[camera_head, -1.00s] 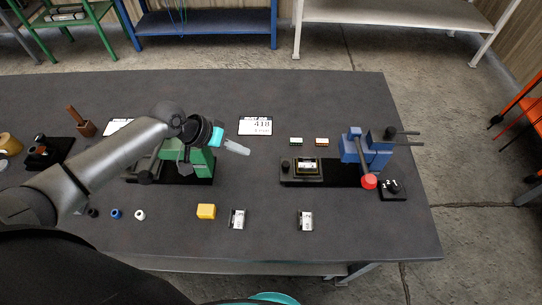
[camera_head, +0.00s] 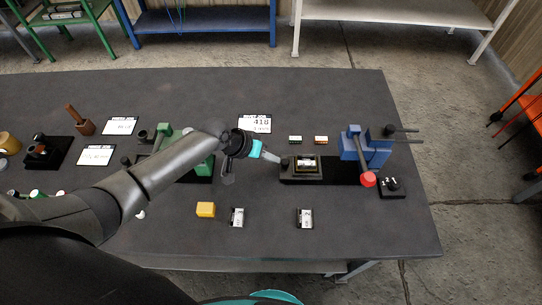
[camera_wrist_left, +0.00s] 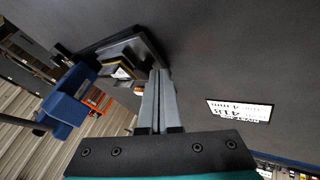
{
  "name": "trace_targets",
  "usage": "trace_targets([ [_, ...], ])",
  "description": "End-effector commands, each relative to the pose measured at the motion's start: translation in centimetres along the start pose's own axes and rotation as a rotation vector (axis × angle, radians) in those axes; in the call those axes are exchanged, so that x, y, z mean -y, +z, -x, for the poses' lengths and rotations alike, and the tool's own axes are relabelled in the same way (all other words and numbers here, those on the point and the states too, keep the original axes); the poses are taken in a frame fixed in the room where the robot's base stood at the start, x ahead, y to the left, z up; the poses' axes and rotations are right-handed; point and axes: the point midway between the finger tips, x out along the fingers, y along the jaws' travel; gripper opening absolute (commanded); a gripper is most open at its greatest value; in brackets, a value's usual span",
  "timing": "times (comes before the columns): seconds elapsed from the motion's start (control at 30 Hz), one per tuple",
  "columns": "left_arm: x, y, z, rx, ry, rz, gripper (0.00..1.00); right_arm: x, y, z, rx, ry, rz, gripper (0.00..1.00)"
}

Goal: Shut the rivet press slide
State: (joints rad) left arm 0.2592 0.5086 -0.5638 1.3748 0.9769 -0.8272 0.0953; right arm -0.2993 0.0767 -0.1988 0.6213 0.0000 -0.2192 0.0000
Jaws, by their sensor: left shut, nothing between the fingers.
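A dark knob (camera_head: 285,163) is at the slide's left end. My left gripper (camera_head: 276,160) is shut and empty, its tips close beside that knob; contact cannot be told. In the left wrist view, the closed fingers (camera_wrist_left: 160,75) point toward the slide (camera_wrist_left: 135,48). My right gripper is not in view.
A green press (camera_head: 204,165) is partly behind my left arm. A yellow block (camera_head: 206,209) and two small labelled pieces lie in front. A label card (camera_head: 255,124) and two small blocks lie behind.

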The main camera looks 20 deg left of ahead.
Motion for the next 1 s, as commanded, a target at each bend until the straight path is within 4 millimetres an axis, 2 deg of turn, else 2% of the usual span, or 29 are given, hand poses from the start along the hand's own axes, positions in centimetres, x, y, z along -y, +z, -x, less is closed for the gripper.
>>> trace_targets([
  [0.17,-0.2,0.0,-0.1,0.0,0.001,0.0,0.0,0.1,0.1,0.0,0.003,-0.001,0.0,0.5],
  [0.27,-1.1,-0.3,-0.7,0.0,0.005,0.003,0.0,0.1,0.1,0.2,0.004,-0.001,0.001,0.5],
  [0.5,-5.7,-1.6,-3.7,0.0,0.009,0.001,0.0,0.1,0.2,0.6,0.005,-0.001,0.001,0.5],
  [0.7,-8.3,-2.4,-5.7,0.001,0.005,0.0,0.0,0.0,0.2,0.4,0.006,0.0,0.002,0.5],
  [1.0,-9.3,-2.6,-6.3,0.0,0.005,0.0,0.0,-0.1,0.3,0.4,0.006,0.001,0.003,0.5],
])
